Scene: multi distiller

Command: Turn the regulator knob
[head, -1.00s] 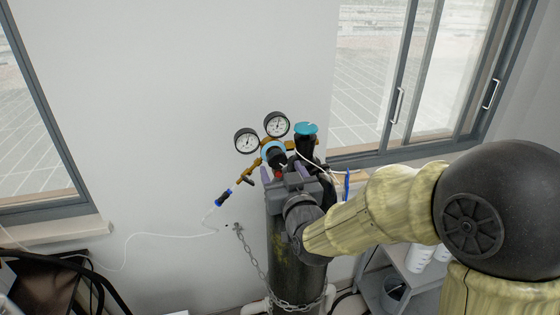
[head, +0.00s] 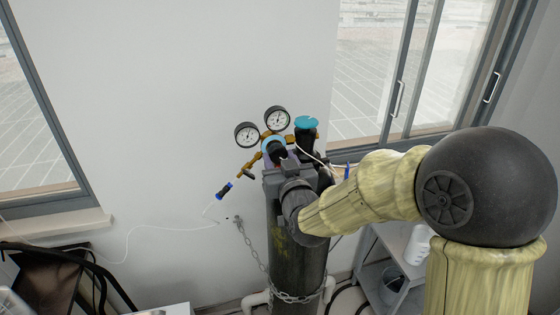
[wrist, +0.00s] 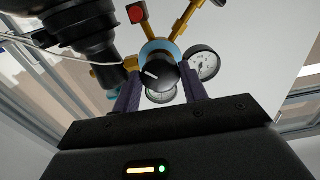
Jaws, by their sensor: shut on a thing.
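The regulator knob (wrist: 162,75) is black with a white mark and sits in front of a light blue ring in the wrist view. In the head view the light blue ring (head: 273,144) shows, with the knob largely hidden behind my gripper. My gripper (wrist: 157,84) has its two purple fingers on either side of the knob and is shut on it. In the head view my gripper (head: 278,160) reaches the regulator from below right. Two round gauges, left (head: 247,135) and right (head: 277,119), stand above the knob on brass fittings.
The dark gas cylinder (head: 295,255) stands below the regulator, held by a chain (head: 254,258). A black valve with a blue cap (head: 306,123) stands close on the right. A thin white hose runs past it. A shelf (head: 388,275) is at lower right. The wall at left is clear.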

